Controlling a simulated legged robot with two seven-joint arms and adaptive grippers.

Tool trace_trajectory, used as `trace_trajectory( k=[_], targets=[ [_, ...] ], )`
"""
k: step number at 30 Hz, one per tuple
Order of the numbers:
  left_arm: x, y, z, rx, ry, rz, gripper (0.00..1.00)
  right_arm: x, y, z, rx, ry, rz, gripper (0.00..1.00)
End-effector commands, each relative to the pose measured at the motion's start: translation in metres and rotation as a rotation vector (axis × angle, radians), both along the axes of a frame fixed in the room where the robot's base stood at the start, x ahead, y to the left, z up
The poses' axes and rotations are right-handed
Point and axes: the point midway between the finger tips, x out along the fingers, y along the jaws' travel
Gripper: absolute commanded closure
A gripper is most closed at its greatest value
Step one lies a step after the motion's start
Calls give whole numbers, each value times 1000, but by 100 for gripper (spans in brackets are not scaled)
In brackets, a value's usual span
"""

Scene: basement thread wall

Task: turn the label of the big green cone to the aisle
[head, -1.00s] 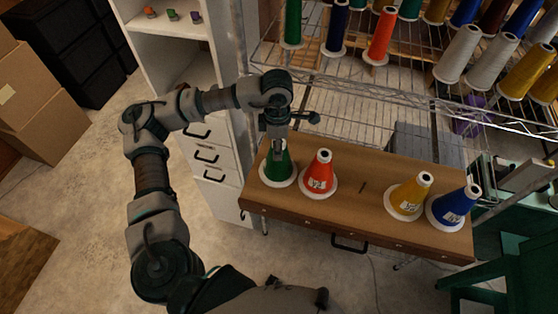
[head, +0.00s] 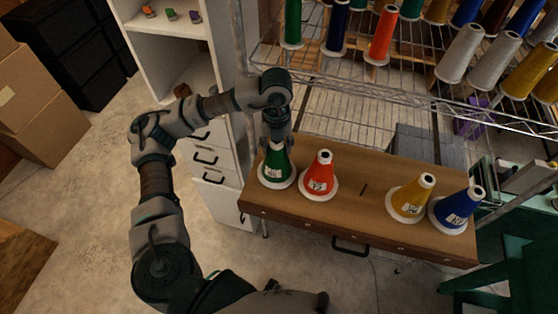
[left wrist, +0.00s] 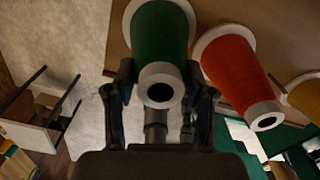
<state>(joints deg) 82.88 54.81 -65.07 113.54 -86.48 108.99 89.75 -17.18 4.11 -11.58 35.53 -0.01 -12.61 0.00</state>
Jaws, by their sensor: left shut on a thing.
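The big green cone (head: 278,165) of thread stands upright on its white base at the left end of the brown wooden bench top. Its white label (head: 273,171) shows low on its front side, facing the near edge of the bench. My left gripper (head: 277,145) comes down from above and is shut on the upper part of the green cone. In the left wrist view the fingers (left wrist: 158,82) lie on both sides of the green cone (left wrist: 160,40), near its white top ring. My right gripper is not in view.
A red cone (head: 319,175) stands close to the right of the green one. A yellow cone (head: 411,198) and a blue cone (head: 455,210) stand at the right end, labels showing. A wire rack (head: 400,92) with spools rises behind. The bench top's middle (head: 365,185) is clear.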

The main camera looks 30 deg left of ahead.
Motion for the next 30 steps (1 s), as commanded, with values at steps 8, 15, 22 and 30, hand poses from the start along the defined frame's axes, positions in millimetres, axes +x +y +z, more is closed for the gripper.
trace_trajectory(
  k=[8,15,22,30],
  targets=[
    [0,2,0,-2,-1,20,77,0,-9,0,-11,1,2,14],
    [0,2,-3,-2,0,18,77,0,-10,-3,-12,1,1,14],
    [0,1,-5,-2,1,17,77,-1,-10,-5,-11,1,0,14],
    [1,1,-5,-1,2,17,17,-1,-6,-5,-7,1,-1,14]
  ],
)
